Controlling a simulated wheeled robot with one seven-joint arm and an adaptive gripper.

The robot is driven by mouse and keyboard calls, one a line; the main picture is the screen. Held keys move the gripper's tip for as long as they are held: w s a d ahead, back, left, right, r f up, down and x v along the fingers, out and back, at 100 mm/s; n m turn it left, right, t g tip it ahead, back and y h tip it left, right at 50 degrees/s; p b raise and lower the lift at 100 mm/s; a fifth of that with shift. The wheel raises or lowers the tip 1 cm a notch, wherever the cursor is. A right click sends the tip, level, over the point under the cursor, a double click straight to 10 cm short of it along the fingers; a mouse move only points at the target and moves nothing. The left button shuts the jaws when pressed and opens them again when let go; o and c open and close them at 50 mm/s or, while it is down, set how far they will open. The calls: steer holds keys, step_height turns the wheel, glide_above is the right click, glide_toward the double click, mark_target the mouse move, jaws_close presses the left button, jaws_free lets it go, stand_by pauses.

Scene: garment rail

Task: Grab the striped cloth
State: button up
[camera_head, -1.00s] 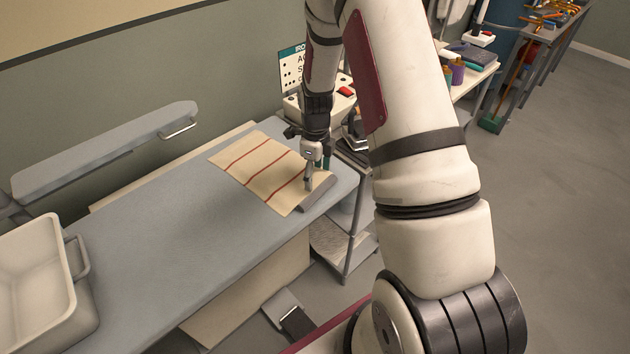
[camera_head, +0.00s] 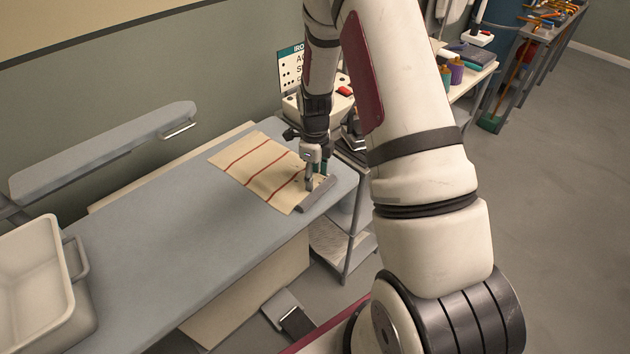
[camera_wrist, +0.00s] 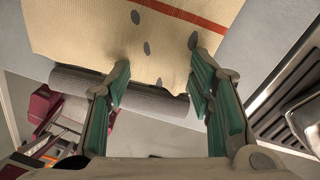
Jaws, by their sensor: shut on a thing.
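The striped cloth (camera_head: 262,170), cream with red stripes, lies flat on the grey ironing table (camera_head: 170,235) near its right end. My gripper (camera_head: 316,186) points down at the cloth's right end. In the wrist view my gripper (camera_wrist: 158,72) has its green-padded fingers well apart, with the cloth (camera_wrist: 90,30) between and under the tips. The cloth looks slightly puckered at the tips. My gripper is shut on it. Several dark oval marks show on the cloth there. The exact contact under the tips is hidden.
A grey bar (camera_head: 318,194) lies along the cloth's right end, close to the fingers. A white tub (camera_head: 30,280) stands at the table's left, below a narrow padded arm (camera_head: 105,150). A control box with a red switch (camera_head: 345,91) stands behind. The table's middle is clear.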

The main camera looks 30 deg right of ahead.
steer(key=shift+s+f, duration=0.1)
steer(key=shift+f, duration=0.15)
step_height(320, 180, up, 4)
steer(key=shift+f+p, duration=0.25)
steer(key=shift+p, duration=0.15)
jaws_close()
step_height(320, 180, up, 9)
steer(key=p, duration=0.1)
steer(key=shift+f, duration=0.15)
step_height(320, 180, up, 27)
steer(key=p, duration=0.2)
